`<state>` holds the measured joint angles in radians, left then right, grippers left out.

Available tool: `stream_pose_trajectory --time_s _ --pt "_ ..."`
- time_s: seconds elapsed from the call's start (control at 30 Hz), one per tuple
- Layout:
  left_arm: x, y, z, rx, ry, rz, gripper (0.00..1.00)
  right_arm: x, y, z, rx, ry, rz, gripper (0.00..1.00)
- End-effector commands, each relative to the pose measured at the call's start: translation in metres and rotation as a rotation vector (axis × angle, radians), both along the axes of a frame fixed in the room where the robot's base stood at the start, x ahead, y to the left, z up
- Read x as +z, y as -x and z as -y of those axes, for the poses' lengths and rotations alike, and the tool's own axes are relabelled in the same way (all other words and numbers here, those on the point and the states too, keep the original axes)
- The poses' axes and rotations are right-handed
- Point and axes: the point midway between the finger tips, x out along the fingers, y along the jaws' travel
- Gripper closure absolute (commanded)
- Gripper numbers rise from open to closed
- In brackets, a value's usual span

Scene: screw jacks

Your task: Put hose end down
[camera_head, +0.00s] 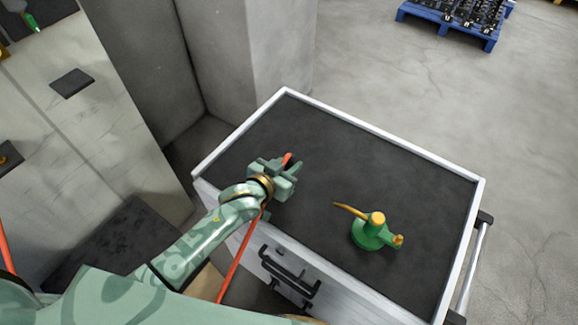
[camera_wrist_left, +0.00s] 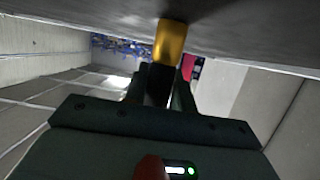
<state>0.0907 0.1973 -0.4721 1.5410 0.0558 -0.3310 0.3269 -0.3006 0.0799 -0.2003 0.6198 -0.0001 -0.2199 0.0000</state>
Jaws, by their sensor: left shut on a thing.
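My left gripper (camera_head: 284,170) is shut on the hose end, low over the left part of the cart's dark top (camera_head: 330,135). The orange-red hose (camera_head: 238,262) runs up from below the cart's front edge to the gripper, and a short orange piece (camera_head: 288,158) shows at the jaws. In the left wrist view the yellow hose end (camera_wrist_left: 170,42) sticks out between the fingers (camera_wrist_left: 163,80), close to a dark grey surface. I cannot tell whether it touches. My right gripper is out of view.
The cart has a raised pale rim (camera_head: 385,138). Its top is clear at the back and middle. A blue pallet (camera_head: 452,27) stands far off.

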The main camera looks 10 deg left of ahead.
Motion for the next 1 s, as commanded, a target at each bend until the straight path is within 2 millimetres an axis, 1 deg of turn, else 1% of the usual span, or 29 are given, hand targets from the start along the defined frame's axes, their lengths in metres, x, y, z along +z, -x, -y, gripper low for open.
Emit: stream_pose_trajectory --time_s 0.03,0.23,0.33,0.37,0.4,0.43,0.67,0.77,0.87,1.0 --pt "-0.002 0.0 0.0 -0.001 0.001 0.003 1.0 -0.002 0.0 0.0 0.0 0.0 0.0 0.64" --pt "0.0 0.0 0.0 0.0 0.001 0.003 1.0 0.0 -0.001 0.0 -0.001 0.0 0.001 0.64" --pt "-0.003 0.0 0.0 0.0 0.001 0.003 1.0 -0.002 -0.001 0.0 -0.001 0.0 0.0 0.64" --pt "-0.004 0.0 0.0 0.0 0.001 0.002 0.71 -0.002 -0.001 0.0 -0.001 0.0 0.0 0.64" --pt "-0.003 0.0 0.0 0.0 0.0 0.002 0.6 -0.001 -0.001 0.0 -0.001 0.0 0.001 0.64" --pt "-0.003 0.0 0.0 0.0 0.0 0.002 0.52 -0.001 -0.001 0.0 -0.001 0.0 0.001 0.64" --pt "-0.003 0.0 0.0 0.0 0.0 0.002 0.52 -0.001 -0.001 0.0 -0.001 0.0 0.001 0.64" --pt "0.001 0.0 0.0 0.0 0.0 0.003 0.52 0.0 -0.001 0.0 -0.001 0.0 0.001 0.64" --pt "0.005 0.01 -0.004 0.0 0.001 0.002 0.52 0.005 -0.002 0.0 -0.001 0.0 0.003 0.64" --pt "0.017 0.038 -0.015 0.0 0.0 0.001 0.52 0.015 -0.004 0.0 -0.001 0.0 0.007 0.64"
